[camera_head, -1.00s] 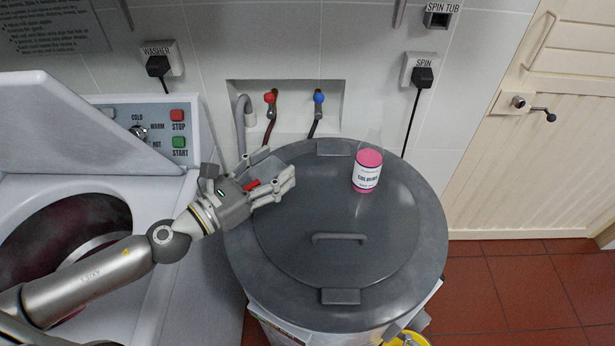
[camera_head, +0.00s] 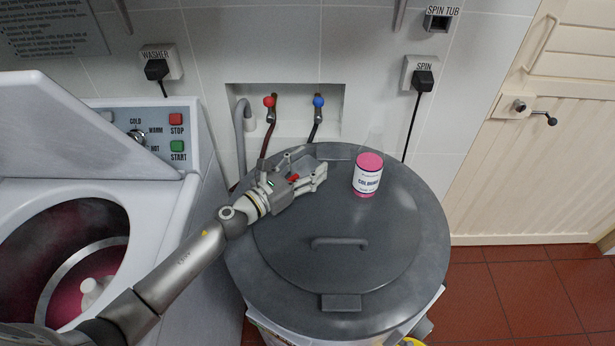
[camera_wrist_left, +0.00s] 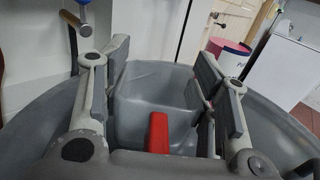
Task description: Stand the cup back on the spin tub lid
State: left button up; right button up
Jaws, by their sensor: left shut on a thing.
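The left gripper (camera_head: 313,180) is shut on a grey cup, which shows between its fingers in the left wrist view (camera_wrist_left: 155,98). In the head view the fingers partly hide the cup. The gripper is over the back left part of the dark grey spin tub lid (camera_head: 290,250). Whether the cup touches the lid cannot be told. The cup's opening faces up toward the wrist camera. A red piece (camera_wrist_left: 158,132) lies between the finger bases. My right gripper is in neither view.
A pink, white-labelled container (camera_head: 368,174) stands on the lid, right of the gripper. The lid's raised handle (camera_head: 340,242) is in front. Red and blue taps (camera_head: 318,102) are in a wall recess behind. The open washer (camera_head: 75,250) is at left. The lid's front and right are clear.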

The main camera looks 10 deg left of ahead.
pick_arm(q)
jog(key=shift+f, duration=1.55)
jog(key=shift+f+b, duration=0.2)
jog(key=shift+b, duration=0.15)
jog(key=o, duration=1)
jog(key=shift+r, duration=0.1)
